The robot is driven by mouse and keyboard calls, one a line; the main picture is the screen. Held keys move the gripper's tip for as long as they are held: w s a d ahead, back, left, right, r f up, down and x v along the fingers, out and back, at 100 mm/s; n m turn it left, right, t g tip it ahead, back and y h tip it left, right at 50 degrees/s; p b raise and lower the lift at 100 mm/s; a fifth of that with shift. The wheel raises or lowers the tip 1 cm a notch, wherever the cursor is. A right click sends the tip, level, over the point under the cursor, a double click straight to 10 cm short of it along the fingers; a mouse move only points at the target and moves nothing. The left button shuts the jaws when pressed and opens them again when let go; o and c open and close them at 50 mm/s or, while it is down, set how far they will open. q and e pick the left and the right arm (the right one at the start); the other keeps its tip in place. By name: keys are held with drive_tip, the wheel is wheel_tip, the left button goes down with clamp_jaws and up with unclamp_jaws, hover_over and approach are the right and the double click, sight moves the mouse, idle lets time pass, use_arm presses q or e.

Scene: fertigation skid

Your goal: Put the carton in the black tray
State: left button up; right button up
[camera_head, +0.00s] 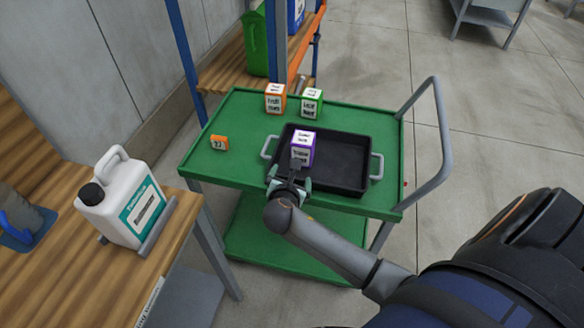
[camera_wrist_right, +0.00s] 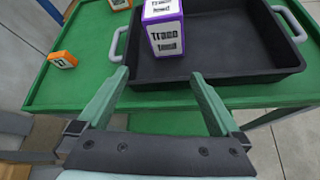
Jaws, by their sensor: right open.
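A white carton with purple edges and black lettering (camera_head: 303,147) stands upright in the left part of the black tray (camera_head: 345,180), on the green cart. The right wrist view shows the same carton (camera_wrist_right: 165,32) inside the tray (camera_wrist_right: 215,75), apart from my fingers. My right gripper (camera_head: 291,181) is at the tray's near left edge, just in front of the carton. Its two green fingers (camera_wrist_right: 159,78) are spread, with nothing between them. A white carton with orange edges (camera_head: 274,98) and one with green edges (camera_head: 312,102) stand behind the tray. My left gripper is not in view.
A small orange block (camera_head: 219,143) lies on the green cart top (camera_head: 225,170), left of the tray. The cart's grey push handle (camera_head: 440,130) rises at the right. A wooden bench (camera_head: 75,265) at the left holds a white jug (camera_head: 122,200). A shelf rack stands behind.

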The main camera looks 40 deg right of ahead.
drive_tip(key=s+a+f+m+y, duration=0.6)
drive_tip(key=s+a+f+m, duration=0.2)
drive_tip(key=s+f, duration=0.1)
drive_tip(key=s+a+m+y, duration=0.4)
drive_tip(key=s+m, duration=0.7)
drive_tip(key=m, duration=0.3)
drive_tip(key=shift+a+f, duration=0.45)
drive_tip(key=shift+a, duration=0.4)
